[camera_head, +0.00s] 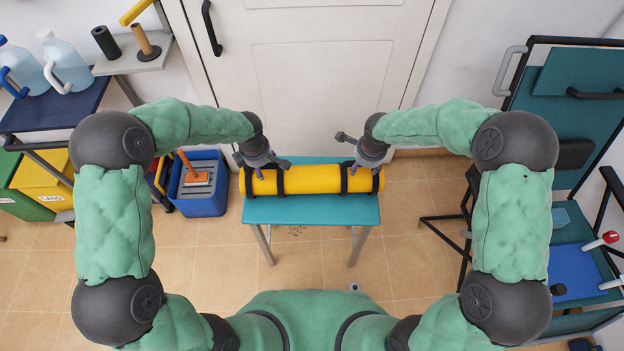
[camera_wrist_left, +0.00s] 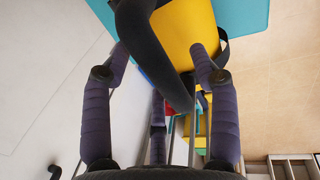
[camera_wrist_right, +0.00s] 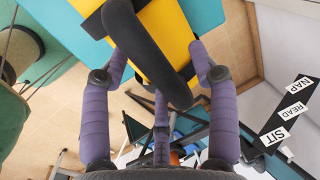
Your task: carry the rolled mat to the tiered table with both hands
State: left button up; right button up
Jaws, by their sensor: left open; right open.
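The rolled mat (camera_head: 312,180) is a yellow cylinder with black straps, lying crosswise on a small teal table (camera_head: 312,212). My left gripper (camera_head: 272,167) is open over the mat's left part. In the left wrist view a black strap loop (camera_wrist_left: 155,45) rises between its spread fingers, with the yellow mat (camera_wrist_left: 187,30) behind. My right gripper (camera_head: 348,154) is open over the mat's right part. In the right wrist view another black loop (camera_wrist_right: 145,45) lies between its open fingers. I cannot tell whether the fingers touch the loops. I cannot tell for certain which furniture is the tiered table.
A white door (camera_head: 325,75) stands close behind. At the left are a dark-blue shelf (camera_head: 75,115) with jugs, a blue bin (camera_head: 203,205) and yellow and green bins. A black-framed teal rack (camera_head: 570,85) stands at the right.

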pick_arm(q)
grip_shut()
pick_arm(e)
grip_shut()
pick_arm(q)
jog(key=shift+r, duration=0.2)
pick_arm(e)
jog(key=shift+r, duration=0.15)
